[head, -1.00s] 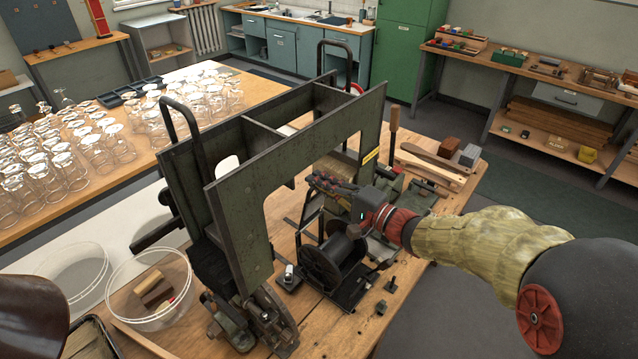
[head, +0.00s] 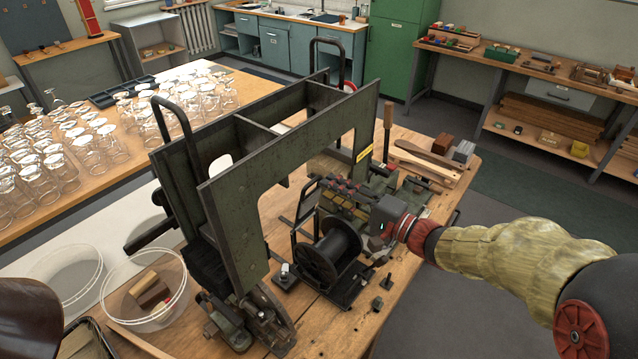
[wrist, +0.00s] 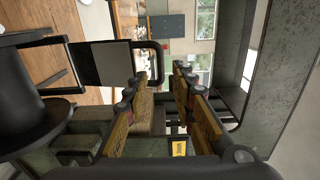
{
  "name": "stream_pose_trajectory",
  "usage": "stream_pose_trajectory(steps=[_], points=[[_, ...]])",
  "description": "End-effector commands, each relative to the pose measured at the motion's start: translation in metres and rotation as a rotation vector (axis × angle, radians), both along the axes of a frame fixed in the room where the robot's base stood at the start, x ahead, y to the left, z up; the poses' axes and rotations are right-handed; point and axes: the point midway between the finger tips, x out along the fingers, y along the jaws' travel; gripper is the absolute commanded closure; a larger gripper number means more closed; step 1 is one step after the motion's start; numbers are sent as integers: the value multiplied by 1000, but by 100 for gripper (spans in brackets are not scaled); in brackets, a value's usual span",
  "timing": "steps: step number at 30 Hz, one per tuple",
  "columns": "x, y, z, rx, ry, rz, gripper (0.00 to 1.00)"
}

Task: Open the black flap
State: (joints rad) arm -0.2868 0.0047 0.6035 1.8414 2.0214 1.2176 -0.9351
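The machine (head: 235,215) is a dark green steel frame on a wooden bench. A black-edged panel with a looped frame (head: 296,224), which looks like the black flap, stands upright beside the black spool (head: 335,250). In the wrist view the dark panel (wrist: 84,66) lies left of my fingers, with its loop reaching towards them. I cannot tell whether a finger touches the panel.
The front plate (wrist: 285,75) rises close on the right in the wrist view. A yellow label (wrist: 179,148) is below the fingers. A clear round tub (head: 145,290) with blocks stands left of the machine. Many glasses (head: 85,150) cover the table behind. Wooden tools (head: 425,160) lie at right.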

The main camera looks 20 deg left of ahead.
Motion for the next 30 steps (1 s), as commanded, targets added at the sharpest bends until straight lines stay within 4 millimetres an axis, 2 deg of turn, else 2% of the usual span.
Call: stream_pose_trajectory(steps=[3,10,30], points=[[-5,-24,1,0,-1,-4,74],[-14,-51,0,-1,0,-1,74],[-16,-55,-1,5,27,0,74]])
